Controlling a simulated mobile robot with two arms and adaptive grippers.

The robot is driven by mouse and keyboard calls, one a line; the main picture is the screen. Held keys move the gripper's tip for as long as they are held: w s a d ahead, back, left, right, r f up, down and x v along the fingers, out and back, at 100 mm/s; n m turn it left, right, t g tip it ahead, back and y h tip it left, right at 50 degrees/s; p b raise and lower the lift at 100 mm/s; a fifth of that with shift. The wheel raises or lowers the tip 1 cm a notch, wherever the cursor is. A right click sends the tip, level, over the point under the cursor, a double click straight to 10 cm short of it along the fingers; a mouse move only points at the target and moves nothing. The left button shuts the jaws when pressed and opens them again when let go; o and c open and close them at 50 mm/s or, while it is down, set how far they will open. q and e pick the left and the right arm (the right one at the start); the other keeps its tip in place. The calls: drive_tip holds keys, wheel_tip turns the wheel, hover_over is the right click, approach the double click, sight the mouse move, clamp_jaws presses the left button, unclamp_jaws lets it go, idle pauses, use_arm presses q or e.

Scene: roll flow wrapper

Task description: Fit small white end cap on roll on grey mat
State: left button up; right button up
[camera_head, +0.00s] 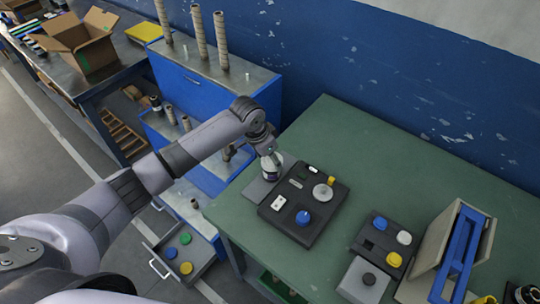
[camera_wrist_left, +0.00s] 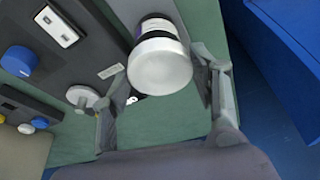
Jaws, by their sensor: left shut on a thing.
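My left gripper (camera_head: 268,150) is over the grey mat (camera_head: 257,191) at the green table's left edge. In the left wrist view its fingers (camera_wrist_left: 162,78) stand on both sides of a small white end cap (camera_wrist_left: 160,68) and are shut on it. The cap is in line with the roll (camera_wrist_left: 157,27), which has a dark band and a pale end. The roll (camera_head: 270,172) stands on the mat, partly hidden by the gripper. I cannot tell whether the cap is fully seated. My right gripper is not in view.
A black panel (camera_head: 278,218) with a blue knob (camera_head: 303,218) and a pale disc (camera_head: 322,191) lies right of the mat. A dark tray (camera_head: 367,230) holds blue, white and yellow caps. A blue-and-grey stand (camera_head: 457,255) is farther right. The table's back is clear.

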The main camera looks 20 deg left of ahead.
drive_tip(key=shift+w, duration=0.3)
use_arm(q)
drive_tip(key=shift+f, duration=0.4)
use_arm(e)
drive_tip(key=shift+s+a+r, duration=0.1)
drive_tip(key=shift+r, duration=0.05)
use_arm(q)
drive_tip(key=shift+p, duration=0.5)
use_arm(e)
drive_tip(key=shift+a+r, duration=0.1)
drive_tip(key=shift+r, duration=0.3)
use_arm(q)
drive_tip(key=shift+f, duration=0.5)
drive_tip(key=shift+f+p, duration=0.15)
drive_tip(key=shift+p, duration=0.2)
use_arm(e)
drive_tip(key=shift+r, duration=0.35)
use_arm(q)
drive_tip(key=o, duration=0.9)
drive_tip(key=shift+o, duration=0.2)
drive_tip(key=o, duration=0.4)
